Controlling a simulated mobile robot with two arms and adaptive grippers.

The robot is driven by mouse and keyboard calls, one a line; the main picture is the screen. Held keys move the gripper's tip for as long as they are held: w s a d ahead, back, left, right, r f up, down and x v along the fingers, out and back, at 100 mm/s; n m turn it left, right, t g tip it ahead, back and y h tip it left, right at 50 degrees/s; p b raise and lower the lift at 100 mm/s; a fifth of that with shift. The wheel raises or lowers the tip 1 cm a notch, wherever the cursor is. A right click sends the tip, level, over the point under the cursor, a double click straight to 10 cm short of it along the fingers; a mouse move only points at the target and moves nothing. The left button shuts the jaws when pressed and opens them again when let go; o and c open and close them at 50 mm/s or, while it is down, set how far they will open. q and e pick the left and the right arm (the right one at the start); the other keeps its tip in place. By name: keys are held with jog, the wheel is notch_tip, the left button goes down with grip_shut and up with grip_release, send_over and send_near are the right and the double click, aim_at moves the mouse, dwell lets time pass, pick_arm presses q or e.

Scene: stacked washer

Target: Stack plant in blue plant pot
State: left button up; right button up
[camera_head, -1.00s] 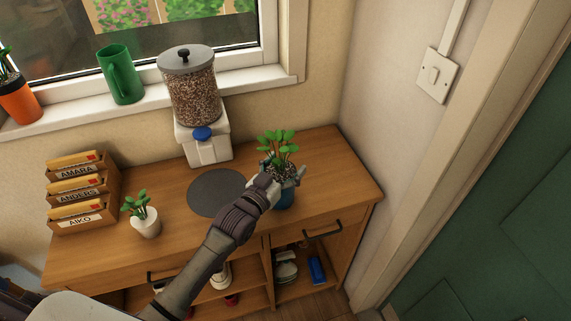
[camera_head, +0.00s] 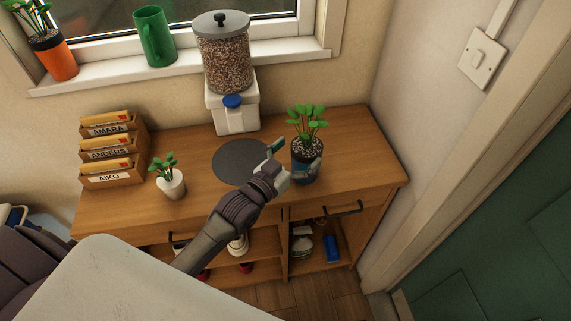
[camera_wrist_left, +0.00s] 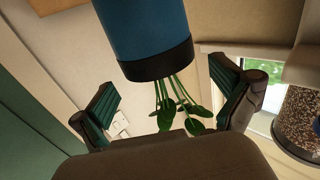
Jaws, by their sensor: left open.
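The plant (camera_head: 307,118) has green leaves and a black inner pot (camera_head: 306,150). It stands upright in the blue plant pot (camera_head: 303,179) on the right part of the wooden cabinet top. In the left wrist view the picture is upside down: the blue pot (camera_wrist_left: 145,28) is above, the black pot (camera_wrist_left: 158,68) sticks out of it, and the leaves (camera_wrist_left: 180,112) hang below. My left gripper (camera_head: 294,158) is open, its fingers spread to either side of the pots with gaps visible in the wrist view. The lower blue pot is partly hidden by a finger. My right gripper is not in view.
A grey round mat (camera_head: 239,161) lies left of the pots, with a grain dispenser (camera_head: 226,70) behind it. A small white-potted plant (camera_head: 171,184) and letter trays (camera_head: 108,150) stand further left. A wall and green door (camera_head: 510,230) are at the right.

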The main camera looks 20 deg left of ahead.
pick_arm(q)
jog(key=v, duration=0.6)
dwell(0.3)
